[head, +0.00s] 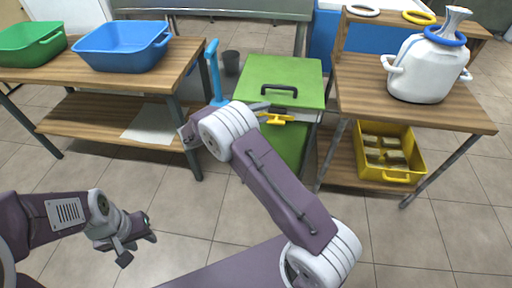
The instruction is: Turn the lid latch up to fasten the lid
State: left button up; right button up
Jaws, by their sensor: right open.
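The green press (287,148) stands between the two tables, with its green lid (283,72) down flat and a black handle (279,89) on top. The yellow lid latch (273,119) is on the front, just below the lid edge, and lies roughly level. My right arm reaches up across the middle. A grey fingertip of my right gripper (259,106) shows just left of the latch; most of that gripper is hidden behind my wrist. I cannot tell whether it touches the latch. My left gripper (139,243) hangs at lower left, far from the press; its jaw opening is unclear.
A blue tub (121,46) and a green tub (31,43) sit on the left table. A white jug (421,72) with a blue ring stands on the right table, above a yellow crate (410,160). A blue upright handle (213,70) stands left of the press.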

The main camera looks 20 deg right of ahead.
jog(key=n+b, duration=0.1)
jog(key=b, duration=0.1)
send_near(275, 122)
jog(key=d+f, duration=0.1)
jog(key=d, duration=0.1)
jog(key=b+x, duration=0.4)
jog(key=x, duration=0.4)
jog(key=shift+w+f, duration=0.1)
jog(key=shift+w, duration=0.1)
jog(key=shift+w+d, duration=0.15)
jog(key=shift+d, duration=0.3)
pick_arm(q)
notch_tip(275, 122, down, 9)
jog(key=shift+r, duration=0.15)
pick_arm(e)
grip_shut()
